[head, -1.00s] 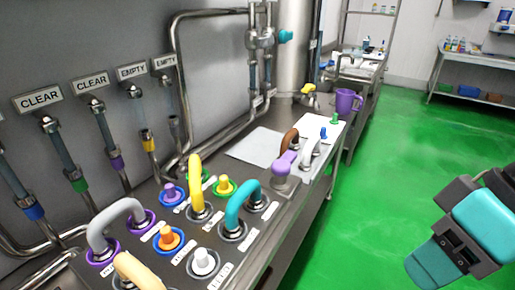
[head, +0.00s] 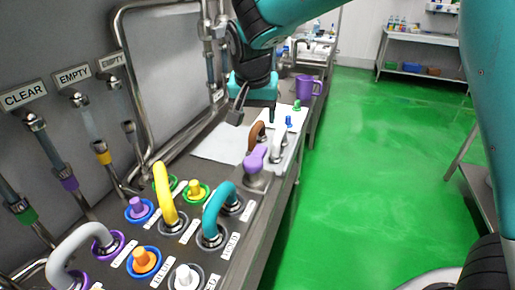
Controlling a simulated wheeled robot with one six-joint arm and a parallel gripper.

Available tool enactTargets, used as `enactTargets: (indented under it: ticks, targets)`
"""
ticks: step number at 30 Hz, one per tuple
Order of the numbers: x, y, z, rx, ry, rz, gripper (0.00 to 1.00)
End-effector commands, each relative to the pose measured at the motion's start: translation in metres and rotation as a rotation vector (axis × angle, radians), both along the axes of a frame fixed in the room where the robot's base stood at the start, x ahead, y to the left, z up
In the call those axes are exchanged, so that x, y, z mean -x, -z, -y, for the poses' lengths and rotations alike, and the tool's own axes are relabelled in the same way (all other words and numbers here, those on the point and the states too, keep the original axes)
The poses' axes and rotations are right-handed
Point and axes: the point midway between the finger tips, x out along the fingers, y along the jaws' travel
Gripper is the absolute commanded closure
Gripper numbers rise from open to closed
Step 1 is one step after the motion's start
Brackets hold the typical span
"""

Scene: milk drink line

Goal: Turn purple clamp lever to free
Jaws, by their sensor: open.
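The purple clamp lever (head: 256,158) sits on a grey round base at the far right part of the metal bench, beside the brown and white curved pipes. Whether it is at free or clamped cannot be read from here. My gripper (head: 255,111) is open and empty in the head view. It hangs above and behind the lever in the picture, apart from it, over the white sheet's far end.
A yellow bend (head: 163,192), a teal bend (head: 217,205) and several coloured plugs and ports stand on the bench's near part. A brown handle (head: 257,134) and a white handle (head: 278,140) stand close behind the lever. A purple mug (head: 309,86) stands farther back.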

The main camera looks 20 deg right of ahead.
Motion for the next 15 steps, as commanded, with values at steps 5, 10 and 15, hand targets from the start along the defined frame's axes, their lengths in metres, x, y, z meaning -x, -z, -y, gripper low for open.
enactTargets:
  ticks: [5, 10, 15]
  targets:
    - [-0.036, 0.013, -0.004, 0.035, 0.186, 0.062, 0.34]
    - [-0.045, 0.026, 0.0, 0.041, 0.22, 0.074, 0.34]
    - [-0.055, 0.056, 0.009, 0.042, 0.22, 0.07, 0.34]
